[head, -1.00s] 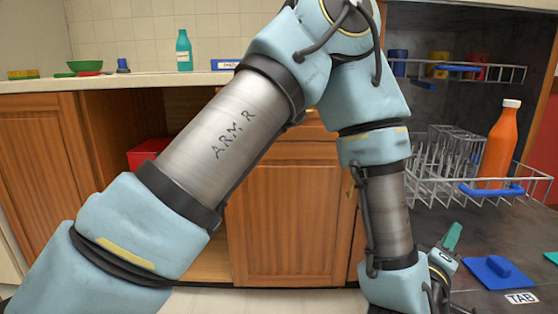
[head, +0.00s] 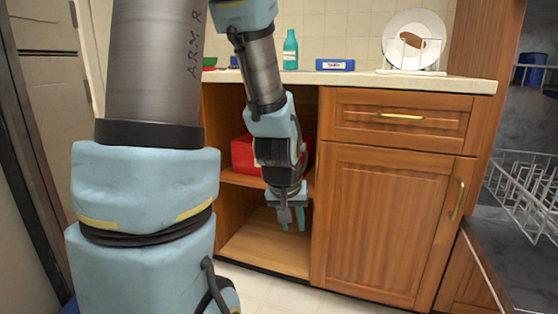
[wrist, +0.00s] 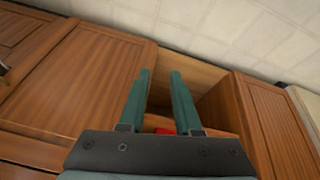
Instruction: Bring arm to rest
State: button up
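My arm comes down through the left half of the head view, in light blue and grey. My gripper (head: 292,222) hangs with its fingers pointing down, in front of the open cabinet compartment (head: 262,250). In the wrist view my gripper (wrist: 157,98) shows two green fingers set apart with a gap between them, and I see nothing held. The gripper is open and empty.
A red box (head: 242,155) sits on the cabinet's shelf, partly behind my arm. The counter (head: 360,78) above holds a teal bottle (head: 290,50), a blue box (head: 335,65) and a plate in a rack (head: 415,40). The dishwasher rack (head: 525,185) is at right.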

jog(key=s+a+r+g+y, duration=0.2)
jog(key=s+a, duration=0.3)
jog(key=a, duration=0.5)
notch_tip(320, 180, up, 34)
jog(key=p, duration=3.4)
jog(key=shift+a+f+n, duration=0.15)
jog(key=shift+a+n, duration=0.05)
jog(key=shift+n, duration=0.1)
